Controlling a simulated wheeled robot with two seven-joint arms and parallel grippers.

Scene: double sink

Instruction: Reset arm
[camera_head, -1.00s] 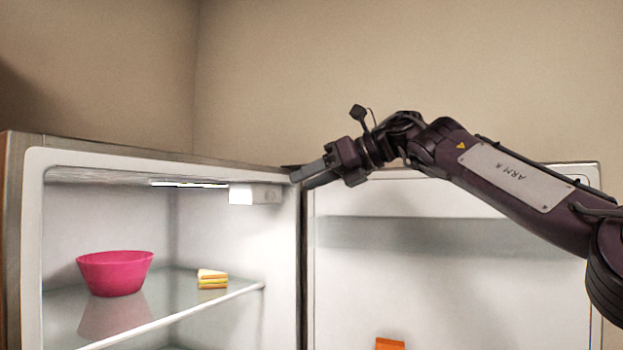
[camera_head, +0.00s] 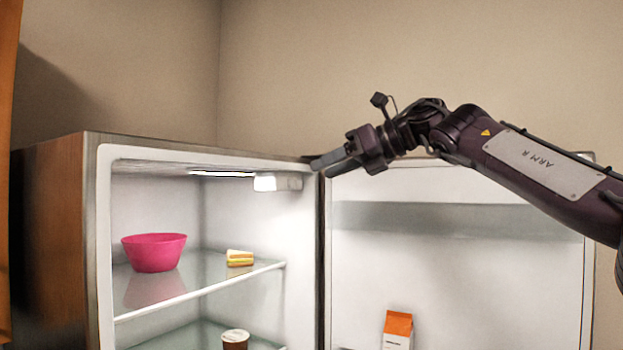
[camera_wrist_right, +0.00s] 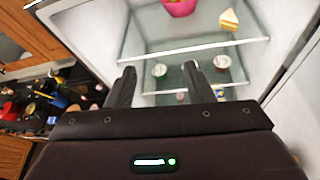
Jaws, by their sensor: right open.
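My right gripper (camera_head: 335,166) is raised in front of the open fridge (camera_head: 92,240), near the top corner where the cabinet meets its door. Its jaws are open and hold nothing. In the right wrist view the two fingers (camera_wrist_right: 158,85) stand apart, with the fridge shelves beyond them. I cannot tell from the head view whether the fingers touch the fridge edge. My left gripper is out of view.
The open fridge door (camera_head: 450,270) stands to the right, with an orange and white carton (camera_head: 397,330). Inside are a pink bowl (camera_head: 154,252), a sandwich (camera_head: 240,258) and a lidded cup (camera_head: 235,339). The wrist view shows a cluttered counter (camera_wrist_right: 60,100) at left.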

